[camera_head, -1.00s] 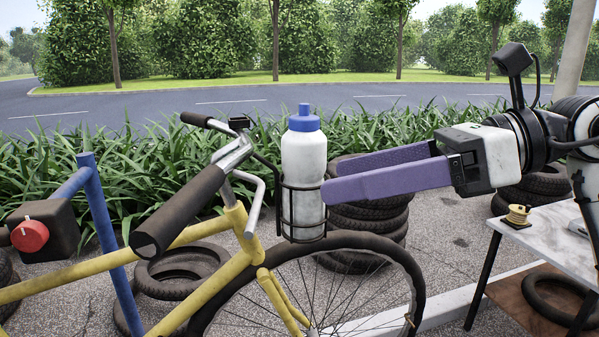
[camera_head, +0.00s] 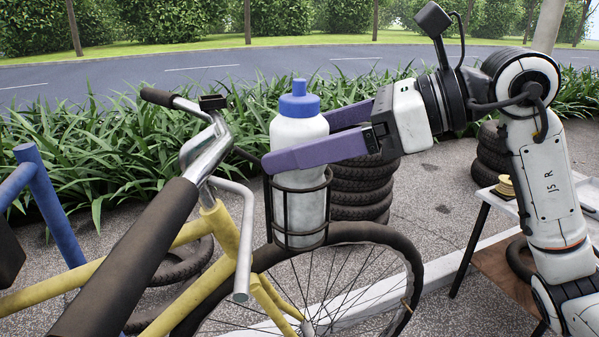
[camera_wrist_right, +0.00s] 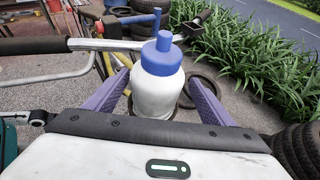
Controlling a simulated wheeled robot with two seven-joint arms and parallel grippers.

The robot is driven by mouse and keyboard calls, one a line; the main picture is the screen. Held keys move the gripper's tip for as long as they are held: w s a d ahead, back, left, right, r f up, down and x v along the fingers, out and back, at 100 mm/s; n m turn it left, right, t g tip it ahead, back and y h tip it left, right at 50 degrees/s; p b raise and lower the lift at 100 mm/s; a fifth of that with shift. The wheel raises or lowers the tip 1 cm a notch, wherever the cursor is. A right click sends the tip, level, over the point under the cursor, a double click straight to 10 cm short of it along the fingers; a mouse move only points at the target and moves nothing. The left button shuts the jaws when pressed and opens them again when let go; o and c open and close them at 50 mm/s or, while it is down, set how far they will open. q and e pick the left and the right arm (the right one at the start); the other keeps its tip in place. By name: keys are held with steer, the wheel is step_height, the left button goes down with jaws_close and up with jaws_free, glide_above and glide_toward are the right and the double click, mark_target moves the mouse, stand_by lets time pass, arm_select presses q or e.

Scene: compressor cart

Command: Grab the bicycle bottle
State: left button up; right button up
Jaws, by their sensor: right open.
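The bicycle bottle (camera_head: 299,128) is white with a blue cap and stands upright in a black wire cage (camera_head: 301,242) at the front of a yellow bicycle (camera_head: 225,232). My right gripper (camera_head: 298,139) is open, with its purple fingers on either side of the bottle, one in front and one partly hidden behind it. In the right wrist view the bottle (camera_wrist_right: 158,95) stands between the two spread fingers of the gripper (camera_wrist_right: 158,82). Whether either finger touches it I cannot tell. My left gripper is out of view.
The handlebar (camera_head: 130,255) with its dark grip reaches toward me left of the bottle. Stacked tyres (camera_head: 362,185) stand behind it. A table (camera_head: 480,215) is at the right, partly behind my right arm. Grass lines the road.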

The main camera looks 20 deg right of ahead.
steer(key=x, duration=0.4)
steer(key=shift+s+a+f+p, duration=0.15)
steer(key=shift+a+p, duration=0.1)
steer(key=shift+p, duration=0.05)
steer(key=c, duration=1.3)
steer(key=shift+c, duration=1.1)
